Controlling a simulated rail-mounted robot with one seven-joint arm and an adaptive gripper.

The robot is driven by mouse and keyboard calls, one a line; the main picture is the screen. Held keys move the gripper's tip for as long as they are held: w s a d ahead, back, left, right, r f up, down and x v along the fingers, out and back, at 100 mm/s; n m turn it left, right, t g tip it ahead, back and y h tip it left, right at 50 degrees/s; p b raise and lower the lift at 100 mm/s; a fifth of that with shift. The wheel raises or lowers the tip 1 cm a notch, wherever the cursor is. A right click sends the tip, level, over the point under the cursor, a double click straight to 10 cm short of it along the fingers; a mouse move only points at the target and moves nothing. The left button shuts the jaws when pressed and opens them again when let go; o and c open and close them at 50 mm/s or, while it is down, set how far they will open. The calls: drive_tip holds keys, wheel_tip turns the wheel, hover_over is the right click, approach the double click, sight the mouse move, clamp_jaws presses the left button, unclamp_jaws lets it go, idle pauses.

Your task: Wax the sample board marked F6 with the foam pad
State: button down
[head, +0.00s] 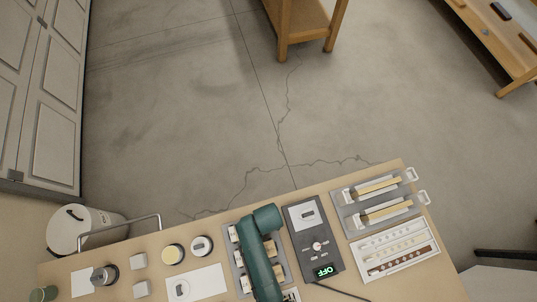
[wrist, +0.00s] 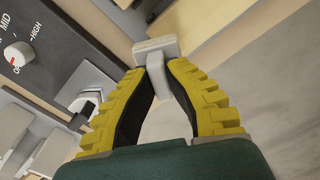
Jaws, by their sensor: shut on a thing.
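My gripper (wrist: 158,75) has yellow ribbed fingers in the wrist view. It is shut on a pale grey piece (wrist: 156,48) with a flat block at its end and a narrower part between the fingertips. I cannot tell for sure whether this is the foam pad. In the head view the fingers are hidden and only my green arm shows, over a grey rack (head: 232,235) of small blocks. Pale strips, possibly sample boards (head: 378,186), lie in a grey holder (head: 342,200) at the right. No F6 mark is readable.
A dark control box (head: 305,226) with a knob and an OFF display stands right of my arm. A white tray of strips (head: 395,250) lies in front of the holder. Round jars (head: 173,254), small white blocks (head: 139,261) and a white sheet (head: 207,280) are at the left.

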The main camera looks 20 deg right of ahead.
drive_tip(key=shift+r+p, duration=2.65)
drive_tip(key=shift+r, duration=0.2)
